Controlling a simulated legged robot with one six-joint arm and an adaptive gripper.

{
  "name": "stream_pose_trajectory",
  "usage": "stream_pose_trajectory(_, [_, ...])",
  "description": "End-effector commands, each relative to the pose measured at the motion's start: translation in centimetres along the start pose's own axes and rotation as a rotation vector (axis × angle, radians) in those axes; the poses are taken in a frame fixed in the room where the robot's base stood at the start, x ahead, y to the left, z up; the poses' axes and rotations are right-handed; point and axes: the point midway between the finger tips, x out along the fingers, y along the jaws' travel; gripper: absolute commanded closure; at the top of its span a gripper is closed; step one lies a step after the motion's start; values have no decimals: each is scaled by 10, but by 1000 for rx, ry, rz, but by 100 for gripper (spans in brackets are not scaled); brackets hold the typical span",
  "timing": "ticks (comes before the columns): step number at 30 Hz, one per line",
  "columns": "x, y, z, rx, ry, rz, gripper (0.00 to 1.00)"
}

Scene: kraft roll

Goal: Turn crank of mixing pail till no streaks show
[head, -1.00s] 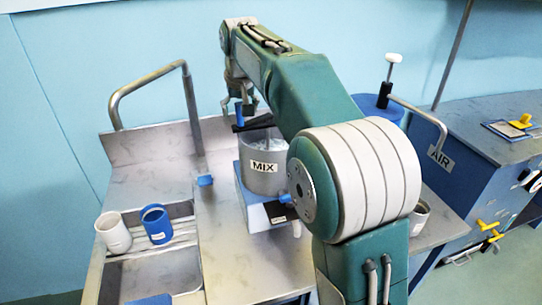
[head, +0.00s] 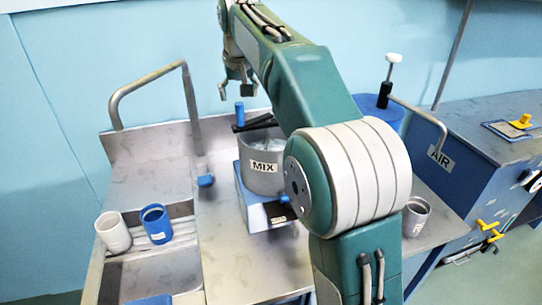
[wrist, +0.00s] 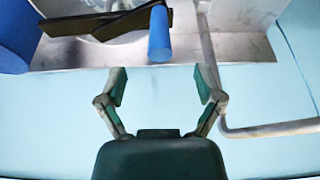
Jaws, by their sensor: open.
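The grey mixing pail (head: 262,168), labelled MIX, stands on a blue and metal base (head: 266,211) on the bench. A dark crank arm (head: 252,123) lies across its top, with a blue upright handle (head: 239,114) at the left end. The blue handle (wrist: 159,34) also shows in the wrist view, beyond my fingertips. My gripper (head: 238,92) is open and empty, above and apart from the handle; its two fingers (wrist: 160,84) are spread in the wrist view. Pale contents show in the pail, but I cannot tell whether they are streaked.
A white cup (head: 113,232) and a blue cup (head: 156,224) stand on the rack at left. A metal pipe (head: 147,82) arches behind. A grey cup (head: 416,216) stands right of my arm. A blue drum (head: 380,108) with a pump is behind it.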

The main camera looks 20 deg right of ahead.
Motion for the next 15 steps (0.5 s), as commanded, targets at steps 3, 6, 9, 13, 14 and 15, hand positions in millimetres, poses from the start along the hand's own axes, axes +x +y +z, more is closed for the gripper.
stream_pose_trajectory(3, [-9, 0, -4, 0, 1, 0, 14])
stream_pose_trajectory(6, [-17, 0, -7, 0, 1, 0, 14])
stream_pose_trajectory(9, [-26, 0, -10, 0, 1, 0, 14])
stream_pose_trajectory(13, [-36, 0, -14, 0, 1, 0, 14])
stream_pose_trajectory(14, [-38, 0, -15, 0, 1, 0, 14])
stream_pose_trajectory(15, [-41, 0, -16, 0, 1, 0, 14])
